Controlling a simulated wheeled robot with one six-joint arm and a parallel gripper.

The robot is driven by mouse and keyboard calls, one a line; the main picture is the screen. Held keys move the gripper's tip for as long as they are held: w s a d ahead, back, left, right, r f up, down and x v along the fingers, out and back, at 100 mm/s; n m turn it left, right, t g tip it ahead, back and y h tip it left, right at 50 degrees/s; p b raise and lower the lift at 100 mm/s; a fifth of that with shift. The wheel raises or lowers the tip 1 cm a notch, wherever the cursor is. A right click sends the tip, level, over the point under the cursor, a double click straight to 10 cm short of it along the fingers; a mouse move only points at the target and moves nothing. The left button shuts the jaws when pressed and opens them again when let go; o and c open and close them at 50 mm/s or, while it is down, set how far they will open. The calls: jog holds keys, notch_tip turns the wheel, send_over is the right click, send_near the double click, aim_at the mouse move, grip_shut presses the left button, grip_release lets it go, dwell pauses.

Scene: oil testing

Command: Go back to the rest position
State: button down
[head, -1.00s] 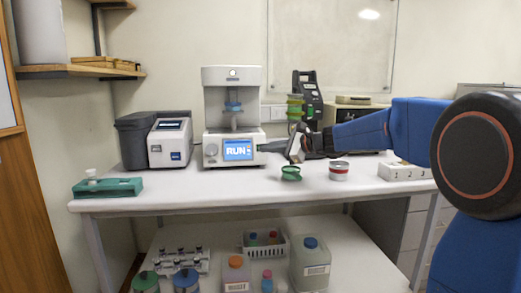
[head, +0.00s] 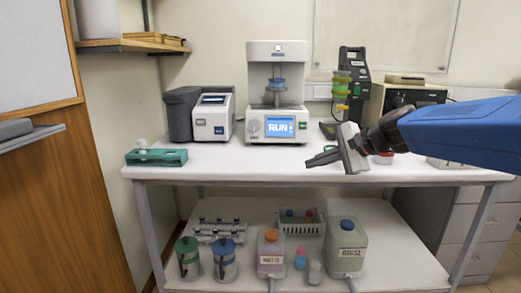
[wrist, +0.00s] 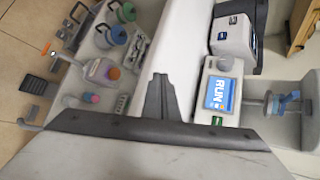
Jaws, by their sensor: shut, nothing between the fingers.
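My gripper (head: 308,162) is held above the front of the white bench (head: 225,168), right of the analyzer. It is shut and empty, its fingers pointing left in the head view. In the wrist view my gripper (wrist: 160,82) shows as one dark closed shape. The analyzer (head: 278,95) has a lit screen reading RUN and a blue cup on its stage. It also shows in the wrist view (wrist: 225,65), turned on its side. A green ring and a red-and-white tin (head: 383,158) are partly hidden behind my gripper and arm.
A grey and white instrument (head: 212,117) and a green tray (head: 156,157) stand on the bench's left. A black device (head: 354,75) is at the back. The lower shelf (head: 395,250) holds bottles (head: 345,248), canisters (head: 224,258) and a white basket (head: 299,225).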

jog(key=s+d+f+n+g+h, duration=0.1)
jog(key=s+d+f+n+h, duration=0.2)
jog(key=s+f, duration=0.3)
jog(key=s+d+f+n+h, duration=0.2)
jog(key=s+d+f+n, duration=0.3)
jog(key=s, duration=1)
jog(key=s+d+f+n+g+h, duration=0.1)
jog(key=s+d+f+n+h, duration=0.2)
jog(key=s+f, duration=0.4)
jog(key=s+d+n, duration=0.1)
jog(key=s, duration=0.2)
jog(key=shift+s+d+f+n+g+h, duration=0.25)
jog(key=shift+f+n+g+h, duration=0.05)
jog(key=c, duration=2.5)
grip_release()
